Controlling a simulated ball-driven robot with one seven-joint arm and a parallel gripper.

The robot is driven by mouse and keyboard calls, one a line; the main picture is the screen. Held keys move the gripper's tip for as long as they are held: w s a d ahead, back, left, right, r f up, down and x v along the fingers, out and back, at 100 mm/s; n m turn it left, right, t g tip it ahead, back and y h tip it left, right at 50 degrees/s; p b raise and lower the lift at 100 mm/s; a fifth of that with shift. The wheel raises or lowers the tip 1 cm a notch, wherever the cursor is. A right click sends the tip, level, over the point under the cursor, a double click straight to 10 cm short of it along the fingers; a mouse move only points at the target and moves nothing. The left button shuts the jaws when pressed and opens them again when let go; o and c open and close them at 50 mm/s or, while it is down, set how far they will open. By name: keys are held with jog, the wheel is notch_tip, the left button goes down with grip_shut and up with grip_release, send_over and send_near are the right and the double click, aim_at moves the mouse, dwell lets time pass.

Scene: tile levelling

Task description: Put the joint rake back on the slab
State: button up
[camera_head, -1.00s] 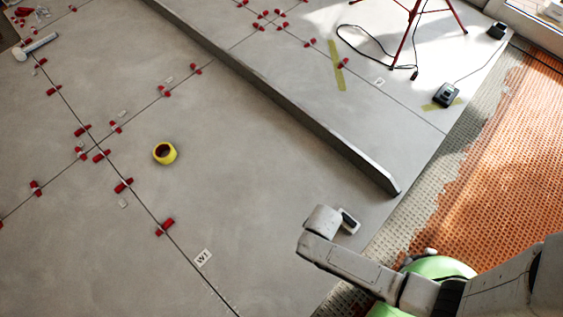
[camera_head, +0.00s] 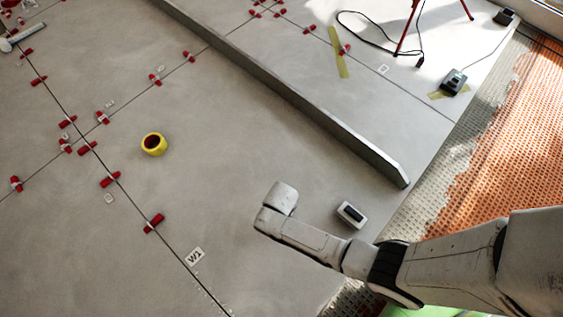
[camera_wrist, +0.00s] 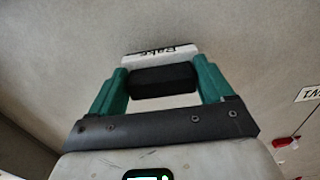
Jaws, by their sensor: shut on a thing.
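In the wrist view my gripper (camera_wrist: 163,84) has its two green fingers closed on the joint rake (camera_wrist: 165,79). The grey slab (camera_head: 225,150) fills the background. In the head view my arm reaches over the slab's near part, and its links hide the fingers and the rake. The height above the slab is unclear.
A small white-and-black device (camera_head: 351,215) lies right of my wrist. A long straightedge (camera_head: 300,105) crosses the slab. A yellow tape roll (camera_head: 153,144), several red clips (camera_head: 110,180) and a "W1" label (camera_head: 195,256) lie left. Orange matting (camera_head: 500,160) borders the right.

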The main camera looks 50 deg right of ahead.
jog(key=shift+f, duration=0.95)
jog(key=shift+f+b, duration=0.25)
jog(key=shift+b, duration=0.15)
jog(key=o, duration=1)
jog(key=shift+s+r, duration=0.1)
jog(key=shift+o, duration=0.2)
notch_tip(320, 180, up, 12)
jog(key=p, duration=0.8)
jog(key=s+d+r, duration=0.2)
jog(key=s+r, duration=0.1)
jog(key=r, duration=0.4)
jog(key=s+d+r, duration=0.3)
jog(key=r, duration=0.5)
jog(key=s+d+r+t, duration=0.1)
jog(key=s+d+r, duration=0.1)
jog(key=r, duration=0.6)
jog(key=shift+s+d, duration=0.4)
jog(key=shift+s, duration=0.25)
